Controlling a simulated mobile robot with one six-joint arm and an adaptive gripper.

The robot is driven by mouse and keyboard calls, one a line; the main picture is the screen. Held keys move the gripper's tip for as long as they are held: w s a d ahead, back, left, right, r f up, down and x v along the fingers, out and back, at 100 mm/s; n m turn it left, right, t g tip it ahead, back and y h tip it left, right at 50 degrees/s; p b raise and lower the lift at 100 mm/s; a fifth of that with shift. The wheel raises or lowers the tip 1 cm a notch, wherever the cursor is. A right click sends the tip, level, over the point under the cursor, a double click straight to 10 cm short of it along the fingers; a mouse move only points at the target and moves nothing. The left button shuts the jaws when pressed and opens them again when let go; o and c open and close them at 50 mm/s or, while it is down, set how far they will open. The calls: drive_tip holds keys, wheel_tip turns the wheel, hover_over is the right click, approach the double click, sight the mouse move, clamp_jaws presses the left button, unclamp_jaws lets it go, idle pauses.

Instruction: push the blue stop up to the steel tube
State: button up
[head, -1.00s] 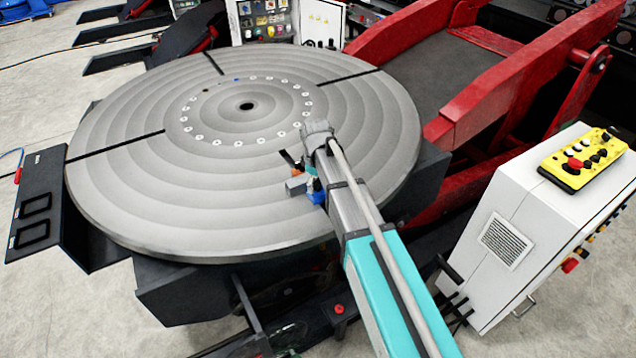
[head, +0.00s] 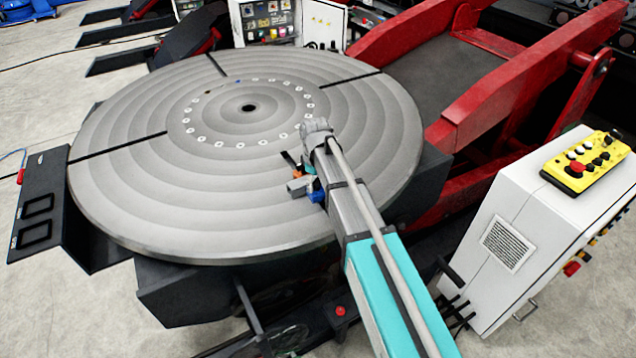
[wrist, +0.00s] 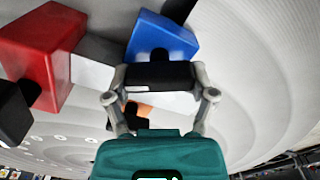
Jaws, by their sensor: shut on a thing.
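The blue stop (head: 317,196) is a small block on the round grey table. It shows larger in the wrist view (wrist: 163,32), with a dark knob on its near face. The steel tube (head: 299,187) is a short grey piece to its left; in the wrist view the tube (wrist: 97,62) lies between a red block (wrist: 42,52) and the blue stop. Tube and stop look very close; I cannot tell whether they touch. My gripper (wrist: 160,78) has its black pads together at the stop's knob, which they partly hide.
The slotted round table (head: 130,190) is largely clear left of the work. An orange part with a dark handle (head: 291,160) stands close behind the tube. A white control cabinet (head: 500,240) with a yellow pendant (head: 585,160) stands at right, and red frame arms (head: 500,90) rise behind.

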drive_tip(key=shift+w+a, duration=0.15)
idle(0.5)
drive_tip(key=o, duration=1.2)
drive_tip(key=shift+o, duration=0.2)
drive_tip(key=shift+r, duration=0.15)
drive_tip(key=shift+r+p, duration=3.35)
drive_tip(key=shift+p, duration=0.2)
drive_tip(key=s+d+m, duration=0.6)
drive_tip(key=s+d, duration=0.3)
drive_tip(key=d, duration=0.3)
drive_tip(key=s+d+m, duration=0.6)
drive_tip(key=s+d, duration=0.3)
drive_tip(key=d, duration=0.3)
drive_tip(key=shift+s+m, duration=0.3)
